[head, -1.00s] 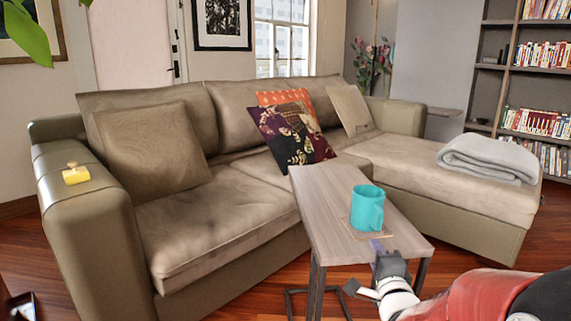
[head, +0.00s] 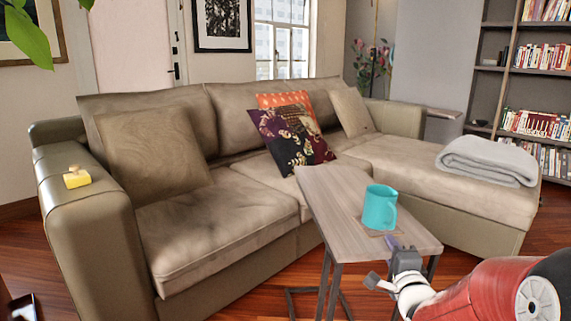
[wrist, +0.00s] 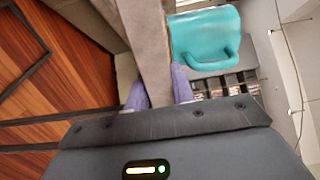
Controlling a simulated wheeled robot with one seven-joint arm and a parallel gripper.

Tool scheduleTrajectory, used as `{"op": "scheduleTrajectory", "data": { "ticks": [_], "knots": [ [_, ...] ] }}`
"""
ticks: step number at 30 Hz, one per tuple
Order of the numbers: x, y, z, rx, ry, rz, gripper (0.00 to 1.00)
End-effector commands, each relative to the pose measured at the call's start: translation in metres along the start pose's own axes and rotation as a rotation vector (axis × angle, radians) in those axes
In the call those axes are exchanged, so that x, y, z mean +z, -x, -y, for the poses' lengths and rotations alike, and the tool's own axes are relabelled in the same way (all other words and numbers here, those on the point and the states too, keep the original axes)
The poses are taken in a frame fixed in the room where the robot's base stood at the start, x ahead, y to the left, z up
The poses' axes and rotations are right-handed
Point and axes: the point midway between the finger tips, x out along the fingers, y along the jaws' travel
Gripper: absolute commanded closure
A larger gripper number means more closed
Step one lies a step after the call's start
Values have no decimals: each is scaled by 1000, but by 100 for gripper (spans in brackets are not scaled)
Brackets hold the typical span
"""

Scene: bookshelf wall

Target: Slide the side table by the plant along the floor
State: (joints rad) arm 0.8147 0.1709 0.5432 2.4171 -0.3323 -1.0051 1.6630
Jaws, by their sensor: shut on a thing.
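The side table (head: 336,196) has a narrow grey-brown wooden top and dark metal legs, and stands upright in front of the sofa. My gripper (head: 393,242) is at its near edge in the head view. In the wrist view the purple fingers of my gripper (wrist: 158,92) are on either side of the edge of the side table (wrist: 148,40), shut on it. A teal mug (head: 380,207) stands upright on a thin coaster (head: 372,230) near that end. The mug (wrist: 205,38) also shows beside the fingers in the wrist view.
A beige sofa (head: 225,215) runs behind the table, with its chaise at the right. A folded grey blanket (head: 487,160) lies on the chaise. Flowers (head: 371,62) stand at the back, and plant leaves (head: 27,33) hang at upper left. Some wooden floor (head: 275,270) shows in front.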

Motion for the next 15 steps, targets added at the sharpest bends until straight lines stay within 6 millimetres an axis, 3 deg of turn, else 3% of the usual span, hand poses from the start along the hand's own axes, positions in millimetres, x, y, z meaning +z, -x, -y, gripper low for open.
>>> {"op": "scheduleTrajectory", "data": {
  "ticks": [1, 4, 15],
  "knots": [
    [-10, -2, -10, 25, -8, -16, 100],
    [-14, -6, -10, 25, -8, -14, 100],
    [-16, -7, -11, 26, -7, -14, 100]
  ]
}}
